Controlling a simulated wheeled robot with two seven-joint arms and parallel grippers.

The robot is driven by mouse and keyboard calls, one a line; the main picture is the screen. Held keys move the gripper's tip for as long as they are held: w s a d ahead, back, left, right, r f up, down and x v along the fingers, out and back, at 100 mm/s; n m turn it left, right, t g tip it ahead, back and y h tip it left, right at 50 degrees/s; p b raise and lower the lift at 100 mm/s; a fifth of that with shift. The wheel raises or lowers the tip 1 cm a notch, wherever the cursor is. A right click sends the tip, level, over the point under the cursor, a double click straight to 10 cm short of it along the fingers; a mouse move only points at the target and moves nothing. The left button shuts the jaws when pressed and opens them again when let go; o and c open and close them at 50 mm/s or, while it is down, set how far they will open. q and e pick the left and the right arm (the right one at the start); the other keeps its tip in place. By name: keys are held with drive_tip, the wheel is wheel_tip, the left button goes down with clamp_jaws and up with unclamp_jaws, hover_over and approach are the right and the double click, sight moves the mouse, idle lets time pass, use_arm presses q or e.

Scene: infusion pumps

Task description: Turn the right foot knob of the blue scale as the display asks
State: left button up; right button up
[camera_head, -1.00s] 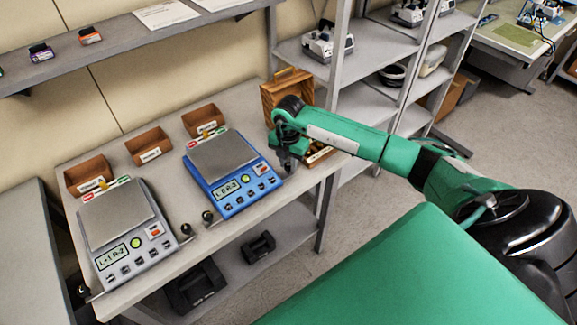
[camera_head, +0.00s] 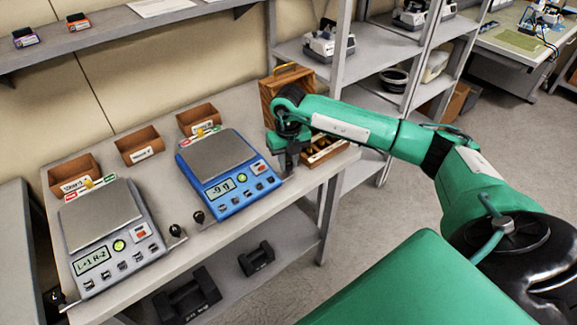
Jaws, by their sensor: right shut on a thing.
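The blue scale (camera_head: 228,197) stands on the bench with a bare grey weighing plate (camera_head: 216,154). Its small display (camera_head: 220,189) seems to read "-9 g". Its left foot knob (camera_head: 199,217), dark and round, sticks out at the front left corner. My right gripper (camera_head: 288,168) points down at the scale's right front side and is shut on the right foot knob, which the fingers hide. My left gripper is not in view.
A grey scale (camera_head: 104,222) stands to the left; its display seems to read "L+1 R-2". Small brown bins (camera_head: 139,146) line the back. A wooden crate (camera_head: 272,93) and a compartment tray (camera_head: 327,150) are near my right gripper. Dark weights (camera_head: 257,258) lie on the lower shelf.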

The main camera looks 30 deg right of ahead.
sight(288, 163)
drive_tip(key=shift+f+n, duration=0.1)
drive_tip(key=shift+n, duration=0.3)
drive_tip(key=shift+r+n+b, duration=0.2)
drive_tip(key=shift+n+b, duration=0.7)
drive_tip(key=shift+n, duration=0.1)
drive_tip(key=o, duration=0.8)
drive_tip(key=shift+o, duration=1)
drive_tip(key=shift+r, duration=0.15)
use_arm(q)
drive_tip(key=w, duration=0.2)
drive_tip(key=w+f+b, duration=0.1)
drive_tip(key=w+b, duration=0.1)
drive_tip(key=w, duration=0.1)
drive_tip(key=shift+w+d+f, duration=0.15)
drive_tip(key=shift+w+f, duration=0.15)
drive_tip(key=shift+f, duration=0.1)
use_arm(e)
wheel_tip(288, 163, up, 13)
drive_tip(key=shift+r, duration=0.2)
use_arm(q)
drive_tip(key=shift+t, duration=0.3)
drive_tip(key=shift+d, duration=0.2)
